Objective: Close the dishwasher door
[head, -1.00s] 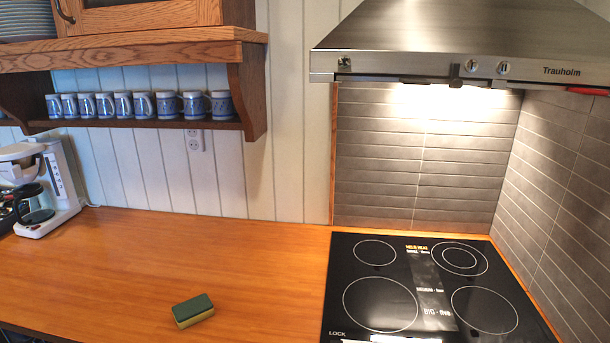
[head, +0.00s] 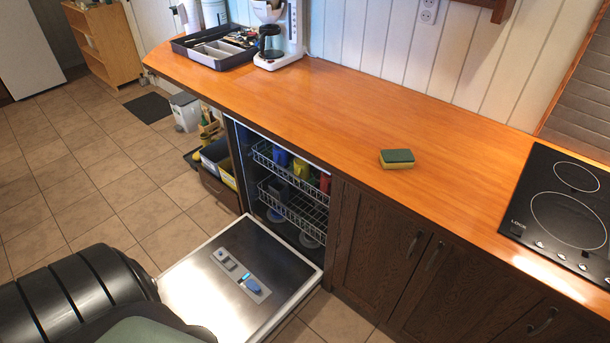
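The dishwasher door (head: 205,275) hangs fully open, lying about flat above the floor in front of the dishwasher, its metal inner face up. The dishwasher (head: 290,195) is under the wooden counter, with two wire racks inside holding several cups, some blue, yellow and red. The racks look pushed in. A dark rounded part of my own body covers the lower left and hides the door's near left corner. Neither of my grippers shows.
The counter (head: 330,105) carries a green and yellow sponge (head: 397,158), a coffee maker (head: 279,35) and a dark utensil tray (head: 212,46). A black cooktop (head: 565,205) is at the right. Wooden cabinets (head: 385,245) stand right of the dishwasher. Tiled floor (head: 90,190) is clear at the left.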

